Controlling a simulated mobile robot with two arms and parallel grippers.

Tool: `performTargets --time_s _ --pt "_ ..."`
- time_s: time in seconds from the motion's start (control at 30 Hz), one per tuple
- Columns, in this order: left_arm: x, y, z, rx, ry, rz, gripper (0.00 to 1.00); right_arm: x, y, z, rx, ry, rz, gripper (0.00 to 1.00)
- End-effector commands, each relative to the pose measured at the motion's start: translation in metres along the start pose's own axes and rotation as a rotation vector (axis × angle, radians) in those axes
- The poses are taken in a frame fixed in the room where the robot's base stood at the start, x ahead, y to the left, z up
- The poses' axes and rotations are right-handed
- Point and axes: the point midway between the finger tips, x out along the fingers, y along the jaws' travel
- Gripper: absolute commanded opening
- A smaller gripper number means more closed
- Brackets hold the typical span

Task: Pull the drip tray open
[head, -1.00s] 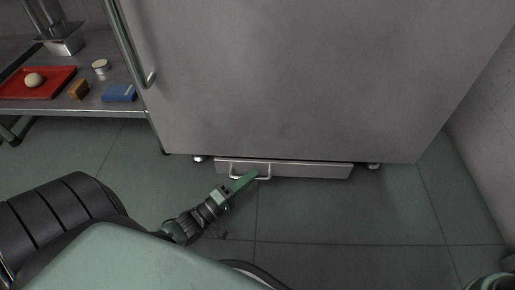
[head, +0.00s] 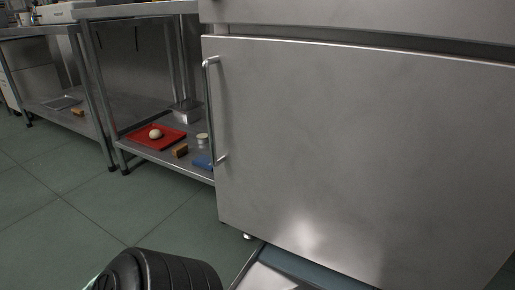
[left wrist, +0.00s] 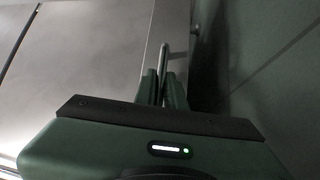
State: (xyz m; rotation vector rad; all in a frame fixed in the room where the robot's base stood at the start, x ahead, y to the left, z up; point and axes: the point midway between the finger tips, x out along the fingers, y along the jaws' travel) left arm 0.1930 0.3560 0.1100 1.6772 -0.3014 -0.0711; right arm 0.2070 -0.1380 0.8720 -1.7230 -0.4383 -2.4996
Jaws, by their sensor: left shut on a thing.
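The drip tray (head: 268,279) shows at the bottom edge of the head view, below the oven door. It reaches out in front of the oven, and its front end is cut off by the picture's edge. In the left wrist view my left gripper (left wrist: 163,76) is shut on the metal bar handle (left wrist: 164,54), which runs between and beyond the fingers. My left gripper is outside the head view. My right gripper is in neither view.
The oven door (head: 360,150) is shut, with a vertical handle (head: 213,110) at its left. Green floor (head: 60,225) is clear at the left.

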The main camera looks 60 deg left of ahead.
Motion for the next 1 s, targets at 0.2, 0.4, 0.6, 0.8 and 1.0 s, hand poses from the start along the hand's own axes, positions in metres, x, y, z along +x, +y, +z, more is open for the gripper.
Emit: performTargets --time_s 0.2,0.4,0.6,0.8,1.0 --pt "-0.012 0.003 0.006 0.001 0.0 0.0 0.0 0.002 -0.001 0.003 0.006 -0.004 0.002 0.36" --pt "-0.013 0.003 0.007 0.001 -0.001 -0.001 0.0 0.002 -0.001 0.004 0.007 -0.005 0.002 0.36" --pt "-0.013 0.002 0.006 0.0 -0.001 -0.002 0.16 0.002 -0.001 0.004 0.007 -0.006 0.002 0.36" --pt "-0.013 0.002 0.007 0.0 -0.001 -0.001 0.2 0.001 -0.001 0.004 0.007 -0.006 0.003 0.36" --pt "-0.017 0.002 0.007 0.0 -0.001 -0.002 0.2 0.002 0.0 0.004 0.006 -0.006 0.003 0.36"
